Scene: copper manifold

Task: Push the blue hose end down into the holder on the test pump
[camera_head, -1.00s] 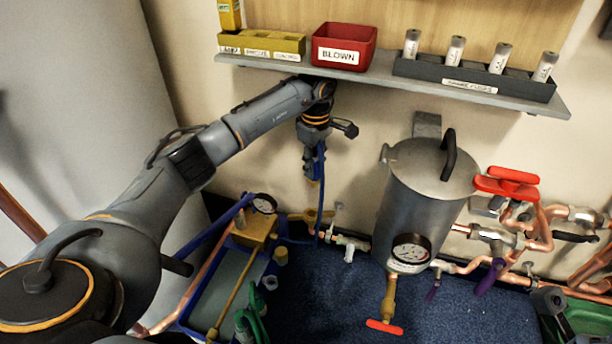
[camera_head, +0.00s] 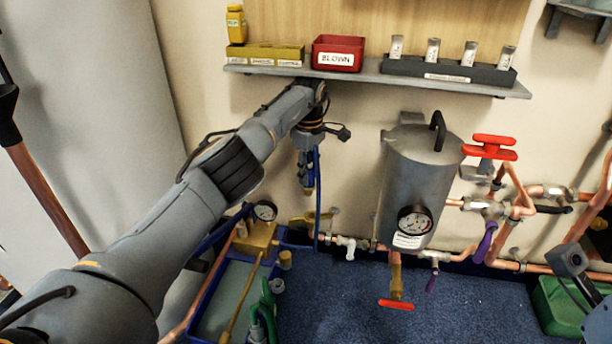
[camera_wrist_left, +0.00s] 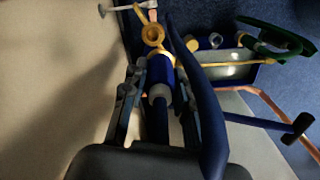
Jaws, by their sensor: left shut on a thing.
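My left gripper (camera_head: 306,172) hangs below the shelf, shut on the blue hose end, which points down with a brass tip (camera_head: 309,191). The left wrist view shows the blue hose end (camera_wrist_left: 160,70) between the two fingers (camera_wrist_left: 157,100). A brass ring (camera_wrist_left: 153,35), apparently the holder, lies just beyond the tip; I cannot tell whether they touch. In the head view the brass holder (camera_head: 301,220) is below the tip, with a gap in the picture. The test pump (camera_head: 258,238) has a brass block, a gauge and a blue tray. A dark part of my right arm shows at right; its fingers are unclear.
The blue hose (camera_head: 317,215) hangs beside the gripper. A steel tank (camera_head: 415,180) with a gauge stands to the right, before copper pipes and a red valve handle (camera_head: 489,145). Above is a shelf (camera_head: 345,75) with a red bin (camera_head: 338,53). Blue floor is clear in front.

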